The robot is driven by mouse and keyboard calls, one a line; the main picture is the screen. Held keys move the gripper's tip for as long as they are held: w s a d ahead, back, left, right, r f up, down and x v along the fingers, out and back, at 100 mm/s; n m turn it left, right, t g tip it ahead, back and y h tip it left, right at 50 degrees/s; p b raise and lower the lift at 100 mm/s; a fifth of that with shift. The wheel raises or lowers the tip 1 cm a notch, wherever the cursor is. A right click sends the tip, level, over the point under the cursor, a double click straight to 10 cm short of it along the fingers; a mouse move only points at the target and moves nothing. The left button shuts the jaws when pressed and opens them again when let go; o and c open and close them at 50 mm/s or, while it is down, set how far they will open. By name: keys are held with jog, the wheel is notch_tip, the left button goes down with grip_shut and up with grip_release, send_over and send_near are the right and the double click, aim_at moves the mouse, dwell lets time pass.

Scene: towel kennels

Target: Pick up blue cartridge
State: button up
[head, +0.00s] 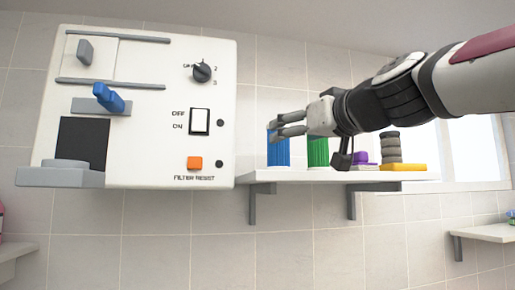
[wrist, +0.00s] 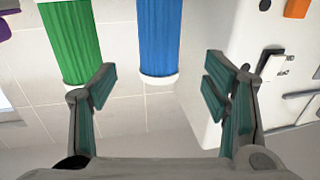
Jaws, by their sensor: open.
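The blue cartridge (head: 278,150) stands upright on the wall shelf (head: 330,177), just right of the white machine. In the wrist view the blue cartridge (wrist: 159,38) is a ribbed blue cylinder with a white end, in the upper middle. My gripper (head: 288,126) is at the cartridge's upper part in the head view, its fingers partly covering it. In the wrist view my gripper (wrist: 160,88) is open and empty, with the cartridge's white end between and just beyond the fingertips. I cannot tell whether a finger touches it.
A green cartridge (head: 318,152) stands to the right of the blue one, close to the left finger in the wrist view. A purple item (head: 361,157) and a dark stack on a yellow base (head: 402,167) sit farther right. The white machine (head: 150,150) stands left.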

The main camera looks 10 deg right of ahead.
aim_at(278, 148)
jog(key=w, duration=0.2)
jog(key=w+a, duration=0.1)
jog(key=w, duration=0.2)
jog(key=w+p, duration=0.1)
jog(key=w, duration=0.2)
jog(key=shift+w+a, duration=0.1)
jog(key=shift+a, duration=0.15)
jog(key=c, duration=1.3)
